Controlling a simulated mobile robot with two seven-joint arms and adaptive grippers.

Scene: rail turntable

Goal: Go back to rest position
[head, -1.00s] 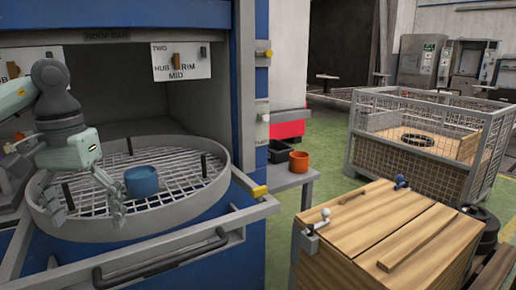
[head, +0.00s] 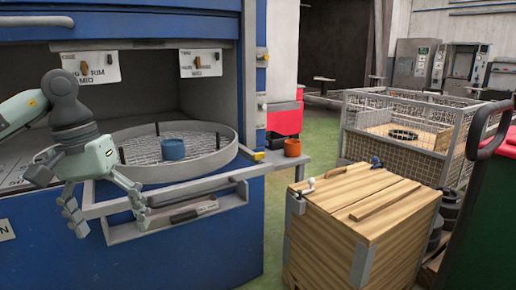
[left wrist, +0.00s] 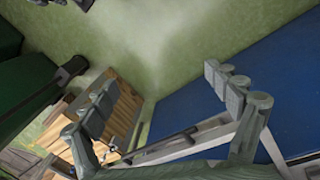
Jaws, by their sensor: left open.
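My left gripper (head: 108,213) is open and empty in the head view. It hangs in front of the blue machine, left of the front handle bar. In the left wrist view its two fingers (left wrist: 160,108) are spread apart with nothing between them. A blue cup (head: 173,149) stands on the round grid turntable (head: 215,158) inside the machine, behind and to the right of the gripper. My right gripper is not in view.
The machine's front rail (head: 110,208) is close to my left gripper. An orange cup (head: 292,147) stands on a side shelf. A wooden crate (head: 350,215) and a mesh cage (head: 400,157) are to the right. A green cart (head: 487,215) stands at the right edge. Green floor is open between machine and crate.

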